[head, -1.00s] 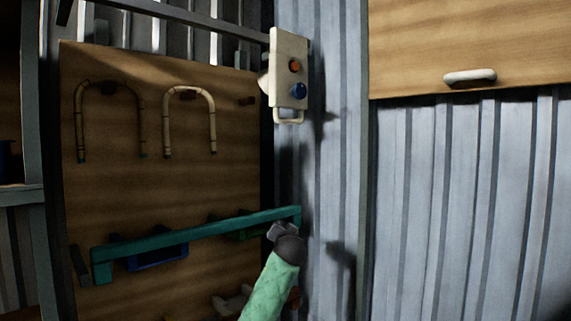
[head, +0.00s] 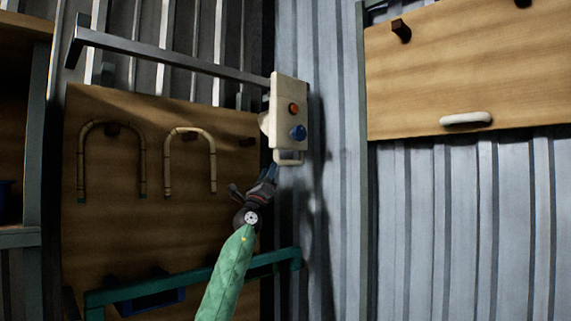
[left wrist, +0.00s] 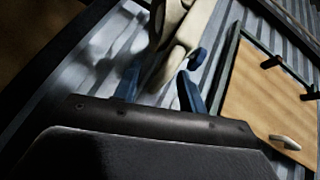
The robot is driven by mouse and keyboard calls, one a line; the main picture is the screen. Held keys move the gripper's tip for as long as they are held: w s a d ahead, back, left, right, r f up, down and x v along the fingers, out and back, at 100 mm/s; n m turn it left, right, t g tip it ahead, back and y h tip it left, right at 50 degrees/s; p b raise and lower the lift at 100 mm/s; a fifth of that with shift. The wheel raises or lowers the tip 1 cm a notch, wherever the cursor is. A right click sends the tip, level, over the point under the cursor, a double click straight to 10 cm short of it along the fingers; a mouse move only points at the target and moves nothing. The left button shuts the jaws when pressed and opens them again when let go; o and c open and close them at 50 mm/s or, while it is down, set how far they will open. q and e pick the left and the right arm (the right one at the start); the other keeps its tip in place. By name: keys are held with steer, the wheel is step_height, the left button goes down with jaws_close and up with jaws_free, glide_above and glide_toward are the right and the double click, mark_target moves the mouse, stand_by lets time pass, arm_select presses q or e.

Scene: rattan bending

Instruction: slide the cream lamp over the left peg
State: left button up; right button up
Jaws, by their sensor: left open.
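The cream lamp (head: 285,105) is a pale upright box with an orange and a blue knob and a loop handle at its bottom. It is at the right end of a metal bar. My left gripper (head: 269,174) is open just below it, close to the handle. In the left wrist view the open blue fingers (left wrist: 159,88) stand either side of the lamp's lower end (left wrist: 180,50); I cannot tell whether they touch it. The left peg (head: 401,31) is a bare dark stub on the right wooden board. My right gripper is not in view.
The right board (head: 430,80) has a second peg (head: 523,3) and a white handle (head: 465,119). The left board (head: 100,230) carries two bent rattan hoops (head: 188,132). A green bar (head: 285,262) runs below my left gripper. Corrugated wall lies between the boards.

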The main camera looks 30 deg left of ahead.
mark_target(285, 162)
arm_select(q)
steer(key=w+d+m+h, duration=0.1)
steer(key=w+r+m+g+h, duration=0.1)
steer(key=w+m, duration=0.1)
steer(key=w+d+r+m+h+p, duration=0.1)
steer(key=w+h, duration=0.1)
steer(key=shift+w+d+r+m+g, duration=0.2)
steer(key=shift+d+m+g, duration=0.1)
steer(key=shift+m+g, duration=0.1)
steer(key=shift+w+d+r, duration=0.2)
steer(key=shift+w+r, duration=0.1)
steer(key=shift+w, duration=0.15)
steer(key=shift+w+r+b, duration=0.3)
steer(key=shift+w+r, duration=0.1)
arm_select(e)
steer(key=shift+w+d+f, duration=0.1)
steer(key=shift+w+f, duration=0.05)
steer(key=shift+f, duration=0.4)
arm_select(q)
jaws_close()
